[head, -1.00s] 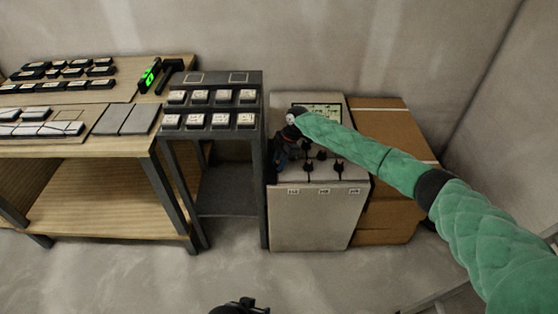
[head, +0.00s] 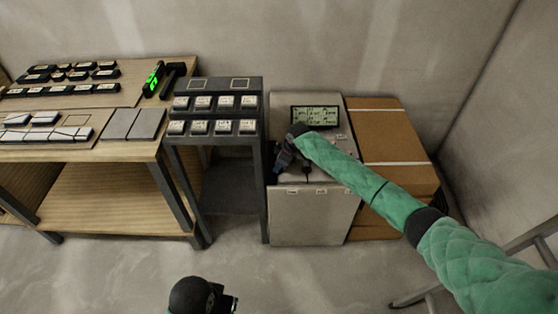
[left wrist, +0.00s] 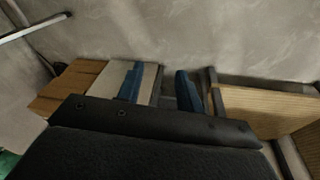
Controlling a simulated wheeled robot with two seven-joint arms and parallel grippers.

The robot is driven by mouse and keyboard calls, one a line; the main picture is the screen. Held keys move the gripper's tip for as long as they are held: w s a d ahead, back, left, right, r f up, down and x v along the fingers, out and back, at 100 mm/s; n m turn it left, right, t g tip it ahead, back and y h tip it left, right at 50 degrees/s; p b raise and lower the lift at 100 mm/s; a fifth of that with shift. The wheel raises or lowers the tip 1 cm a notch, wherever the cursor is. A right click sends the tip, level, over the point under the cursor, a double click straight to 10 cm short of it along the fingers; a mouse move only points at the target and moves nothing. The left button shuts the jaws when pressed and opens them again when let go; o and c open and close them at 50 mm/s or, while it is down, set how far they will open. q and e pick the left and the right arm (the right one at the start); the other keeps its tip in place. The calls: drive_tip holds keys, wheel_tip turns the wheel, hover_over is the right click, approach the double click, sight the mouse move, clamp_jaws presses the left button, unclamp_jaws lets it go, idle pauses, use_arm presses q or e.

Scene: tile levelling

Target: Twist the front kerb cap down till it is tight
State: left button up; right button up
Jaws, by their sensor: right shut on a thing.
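My right gripper (head: 281,164) points down over the left front part of the pale cabinet's top (head: 340,174). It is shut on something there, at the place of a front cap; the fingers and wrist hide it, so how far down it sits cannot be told. One black cap (head: 307,175) shows just right of the gripper, and my green arm covers the other caps. My left gripper (left wrist: 160,88) has its two blue fingers wide apart with nothing between them in the left wrist view.
A display (head: 315,116) stands at the back of the cabinet. A dark rack (head: 262,140) with several labelled blocks stands close on the left, then a wooden bench (head: 110,152) with tiles. A cardboard box (head: 390,140) is on the right. The floor in front is clear.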

drive_tip(key=shift+r+m+t+p, duration=0.1)
drive_tip(key=shift+m+t+p, duration=0.2)
drive_tip(key=shift+m+p, duration=0.35)
drive_tip(key=m+p, duration=0.2)
drive_tip(key=m+t+p, duration=0.1)
drive_tip(key=shift+s+a+r+m+h+p, duration=0.1)
drive_tip(key=shift+a+r+m+h+p, duration=0.05)
drive_tip(key=shift+m+h+p, duration=0.25)
drive_tip(key=m+t+h+p, duration=0.1)
drive_tip(key=m+p, duration=0.2)
drive_tip(key=m, duration=0.1)
use_arm(q)
drive_tip(key=s+a+f, duration=0.1)
drive_tip(key=a+f, duration=0.1)
drive_tip(key=f, duration=1.2)
drive_tip(key=a+f+y+p, duration=0.1)
drive_tip(key=f, duration=1.4)
drive_tip(key=shift+s+a+f+g, duration=0.2)
drive_tip(key=shift+s+a+g, duration=0.1)
drive_tip(key=shift+s+a, duration=0.05)
use_arm(e)
drive_tip(key=shift+f+m+h, duration=0.2)
drive_tip(key=shift+m+h, duration=0.2)
drive_tip(key=shift+m, duration=0.15)
drive_tip(key=o, duration=1)
drive_tip(key=shift+s, duration=0.1)
